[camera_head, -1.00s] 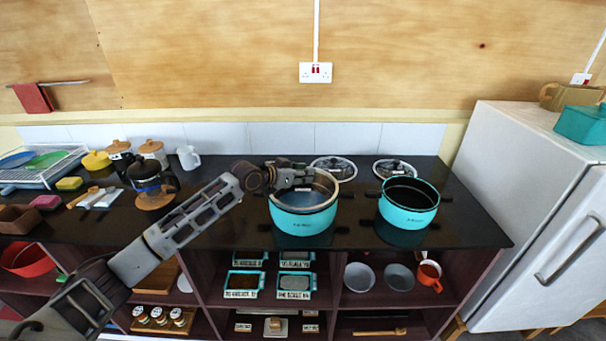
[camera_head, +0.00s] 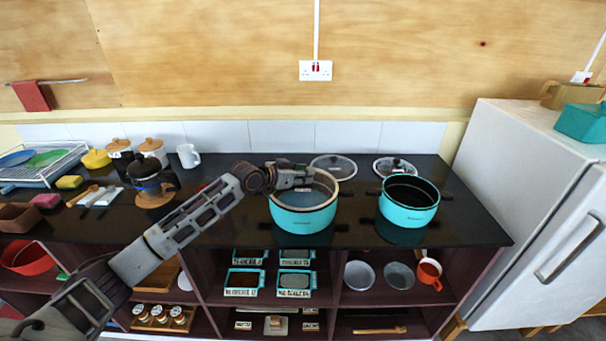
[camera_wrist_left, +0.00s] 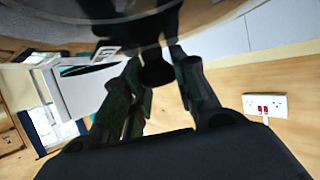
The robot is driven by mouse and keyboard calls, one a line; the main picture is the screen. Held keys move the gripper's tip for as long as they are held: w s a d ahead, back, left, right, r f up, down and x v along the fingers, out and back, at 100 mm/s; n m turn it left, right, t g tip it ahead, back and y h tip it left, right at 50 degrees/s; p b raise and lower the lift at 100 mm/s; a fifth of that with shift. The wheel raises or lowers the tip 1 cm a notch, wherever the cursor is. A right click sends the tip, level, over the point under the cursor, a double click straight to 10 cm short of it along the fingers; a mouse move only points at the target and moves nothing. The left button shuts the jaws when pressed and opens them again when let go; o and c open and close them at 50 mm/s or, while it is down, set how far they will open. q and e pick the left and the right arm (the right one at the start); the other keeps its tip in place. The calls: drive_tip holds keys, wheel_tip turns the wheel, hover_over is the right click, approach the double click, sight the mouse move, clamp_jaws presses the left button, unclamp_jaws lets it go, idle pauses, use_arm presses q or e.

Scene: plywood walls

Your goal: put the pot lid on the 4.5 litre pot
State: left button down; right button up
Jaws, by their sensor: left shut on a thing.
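A teal pot (camera_head: 303,220) stands on the black worktop, with a second, slightly smaller-looking teal pot (camera_head: 408,214) to its right. The lettering on them is too small to read. My left gripper (camera_head: 306,177) is over the left pot's opening, reaching in from the left. In the left wrist view it is shut on the dark knob (camera_wrist_left: 156,70) of a glass pot lid (camera_wrist_left: 95,35), whose round edge crosses the top. In the head view the lid is hard to separate from the pot's rim, so I cannot tell whether it touches. My right gripper is out of view.
Two other glass lids (camera_head: 334,163) (camera_head: 394,166) lie behind the pots. A coffee press (camera_head: 150,180) and a white mug (camera_head: 188,156) stand to the left, near my arm. A white fridge (camera_head: 545,200) bounds the right. Shelves with dishes are below.

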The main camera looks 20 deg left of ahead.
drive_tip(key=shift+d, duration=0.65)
use_arm(q)
drive_tip(key=c, duration=1.5)
unclamp_jaws()
drive_tip(key=o, duration=0.4)
drive_tip(key=shift+o, duration=0.2)
drive_tip(key=shift+f, duration=0.2)
drive_tip(key=shift+v, duration=5.6)
drive_tip(key=shift+s+a+r, duration=0.2)
drive_tip(key=shift+s+r, duration=0.1)
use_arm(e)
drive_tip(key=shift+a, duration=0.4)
